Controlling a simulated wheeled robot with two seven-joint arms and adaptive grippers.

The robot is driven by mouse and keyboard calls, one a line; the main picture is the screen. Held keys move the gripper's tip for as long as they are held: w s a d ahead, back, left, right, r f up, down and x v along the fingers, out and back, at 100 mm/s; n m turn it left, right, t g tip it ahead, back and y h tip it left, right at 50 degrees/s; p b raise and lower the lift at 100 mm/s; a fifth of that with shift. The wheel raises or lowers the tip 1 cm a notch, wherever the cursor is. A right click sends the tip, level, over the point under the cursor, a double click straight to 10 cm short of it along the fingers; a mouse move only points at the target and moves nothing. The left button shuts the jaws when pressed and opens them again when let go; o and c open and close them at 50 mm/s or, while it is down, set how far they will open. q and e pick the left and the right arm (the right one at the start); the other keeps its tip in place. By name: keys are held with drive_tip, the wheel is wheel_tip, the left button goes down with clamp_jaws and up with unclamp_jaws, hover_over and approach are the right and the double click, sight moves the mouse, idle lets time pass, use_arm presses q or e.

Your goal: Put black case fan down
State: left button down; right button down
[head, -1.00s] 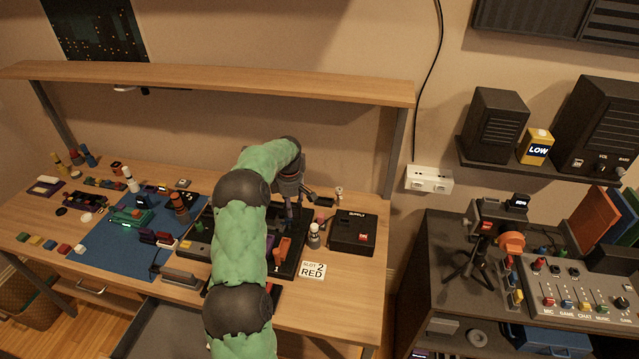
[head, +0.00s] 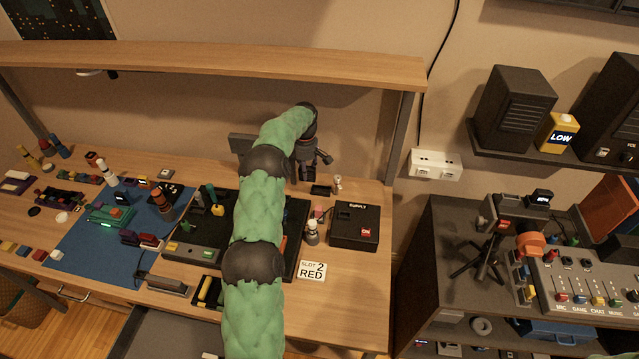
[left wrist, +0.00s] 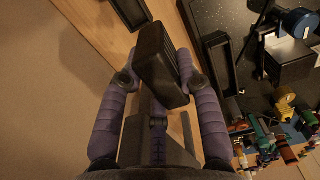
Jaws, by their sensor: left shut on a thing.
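My left gripper (head: 312,165) is above the back of the desk, right of the black board (head: 296,222). In the left wrist view it is shut on the black case fan (left wrist: 160,55), a dark block with ridged sides. The fan sits between the purple fingers, held at a slant. In the head view I cannot clearly make out the fan at the gripper. My green left arm covers part of the board. My right gripper is not in view.
A small black tray (head: 320,189) lies near the gripper. A slot card (head: 312,271) lies in front. The wooden shelf (head: 210,68) spans above.

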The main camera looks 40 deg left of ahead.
use_arm(q)
drive_tip(key=w+f, duration=0.1)
drive_tip(key=f, duration=0.1)
drive_tip(key=w+d+f, duration=0.1)
drive_tip(key=w, duration=0.1)
drive_tip(key=w+d+f, duration=0.1)
drive_tip(key=f, duration=0.1)
drive_tip(key=shift+w+f+b, duration=0.3)
drive_tip(key=shift+f+b, duration=0.05)
drive_tip(key=shift+b, duration=0.05)
drive_tip(key=shift+w+f, duration=0.1)
drive_tip(key=shift+f, duration=1.55)
drive_tip(key=shift+f+b, duration=0.2)
drive_tip(key=shift+b, duration=0.15)
drive_tip(key=c, duration=0.9)
unclamp_jaws()
drive_tip(key=shift+o, duration=0.2)
drive_tip(key=shift+r, duration=0.15)
